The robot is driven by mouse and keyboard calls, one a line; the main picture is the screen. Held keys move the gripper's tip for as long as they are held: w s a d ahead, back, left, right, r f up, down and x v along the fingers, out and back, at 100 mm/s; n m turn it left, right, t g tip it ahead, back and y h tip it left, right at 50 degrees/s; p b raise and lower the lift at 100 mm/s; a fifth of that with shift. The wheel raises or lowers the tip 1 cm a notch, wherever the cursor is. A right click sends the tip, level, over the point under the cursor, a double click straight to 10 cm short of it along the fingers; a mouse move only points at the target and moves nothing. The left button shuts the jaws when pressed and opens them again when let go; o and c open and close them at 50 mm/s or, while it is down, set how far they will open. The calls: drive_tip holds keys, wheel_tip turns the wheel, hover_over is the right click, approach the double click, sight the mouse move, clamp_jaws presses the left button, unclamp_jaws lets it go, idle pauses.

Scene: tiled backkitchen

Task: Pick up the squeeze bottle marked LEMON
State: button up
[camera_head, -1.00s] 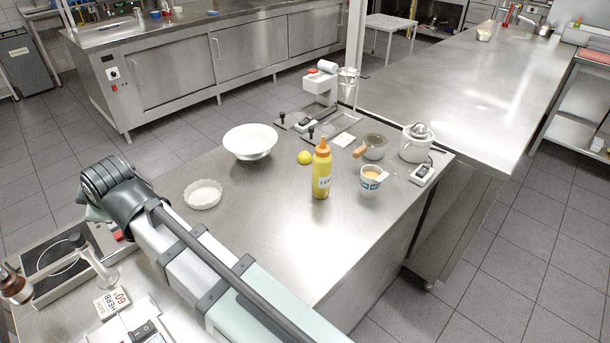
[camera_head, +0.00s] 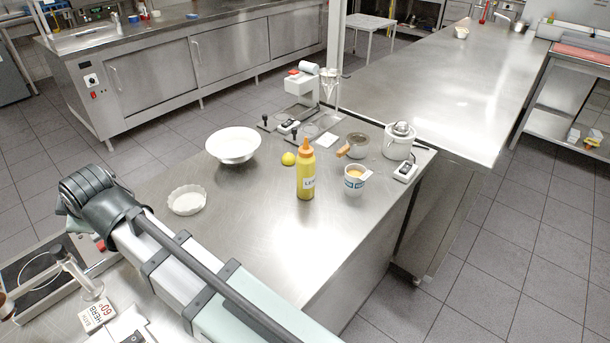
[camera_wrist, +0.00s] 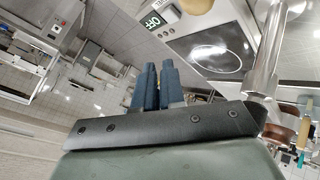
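The yellow squeeze bottle (camera_head: 305,172) with an orange cap stands upright on the steel table (camera_head: 250,225) in the head view. Its white label faces me, and only its first letters can be read. My arm reaches in from the bottom of the head view to the left of the bottle, well apart from it. The fingers of my gripper do not show there. In the wrist view my gripper (camera_wrist: 152,85) has its two dark blue fingers close together, with nothing seen between them. The bottle does not show in the wrist view.
A white stand (camera_head: 303,92) is behind. Bare steel lies in front of the bottle.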

drive_tip(key=o, duration=1.3)
drive_tip(key=shift+o, duration=0.2)
drive_tip(key=w+d+r+m+t+h, duration=0.1)
drive_tip(key=w+d+r+m+t, duration=0.3)
drive_tip(key=w+d, duration=0.7)
drive_tip(key=w+d+r+m+h, duration=0.1)
drive_tip(key=w+d+r, duration=0.4)
drive_tip(key=w+d, duration=0.6)
wheel_tip(320, 180, up, 8)
drive_tip(key=r+m+h, duration=0.1)
drive_tip(key=m+h, duration=0.3)
drive_tip(key=m, duration=0.1)
hover_over(307, 148)
drive_tip(key=w+a, duration=0.1)
drive_tip(key=w, duration=0.3)
drive_tip(key=s+d+f+m+g+h, duration=0.1)
drive_tip(key=s+d+f+m+g, duration=0.1)
drive_tip(key=s+f+m+g, duration=0.5)
drive_tip(key=shift+w+a+f+m+t, duration=0.25)
drive_tip(key=shift+w+f+t, duration=0.3)
drive_tip(key=shift+f, duration=1.3)
drive_tip(key=shift+w+a+f+m+t, duration=0.25)
drive_tip(key=shift+w+f, duration=0.45)
drive_tip(key=shift+f, duration=1.2)
drive_tip(key=shift+w+a+f+m+t, duration=0.15)
drive_tip(key=shift+w+f+t, duration=0.45)
drive_tip(key=shift+f, duration=1.25)
